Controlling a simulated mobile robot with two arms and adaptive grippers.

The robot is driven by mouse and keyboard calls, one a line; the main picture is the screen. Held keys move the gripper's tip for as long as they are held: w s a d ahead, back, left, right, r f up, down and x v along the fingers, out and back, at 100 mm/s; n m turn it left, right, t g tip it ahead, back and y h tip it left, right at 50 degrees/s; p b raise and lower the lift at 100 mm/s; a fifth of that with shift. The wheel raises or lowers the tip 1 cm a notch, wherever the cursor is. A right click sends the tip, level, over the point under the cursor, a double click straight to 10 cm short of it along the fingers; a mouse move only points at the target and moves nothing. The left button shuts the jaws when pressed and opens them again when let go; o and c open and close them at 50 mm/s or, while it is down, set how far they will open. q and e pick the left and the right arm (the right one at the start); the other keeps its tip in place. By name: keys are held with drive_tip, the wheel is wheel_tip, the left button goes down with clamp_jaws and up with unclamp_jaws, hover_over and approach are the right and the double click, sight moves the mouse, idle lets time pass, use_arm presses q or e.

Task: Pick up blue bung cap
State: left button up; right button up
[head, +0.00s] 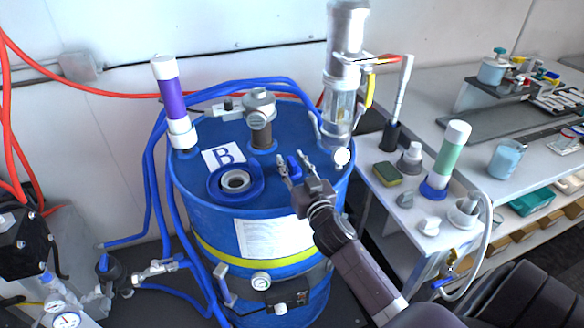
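The blue bung cap (294,168) is a small blue piece on the top of the blue drum, towards its right side. My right gripper (294,158) reaches in from the lower right, low over the drum top. Its two fingers are spread, one on each side of the cap. I cannot tell whether either finger touches it. The gripper partly hides the cap's near side. My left gripper is not in view.
The blue drum (205,218) carries a blue ring with a grey fitting (236,181), a "B" label (223,155), a purple cylinder (171,97) and a clear-bodied pump (340,105). Blue hoses (147,190) run around it. A bench (390,215) with small items stands on the right.

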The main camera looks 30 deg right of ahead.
drive_tip(key=c, duration=0.7)
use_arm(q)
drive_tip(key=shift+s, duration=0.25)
use_arm(e)
clamp_jaws()
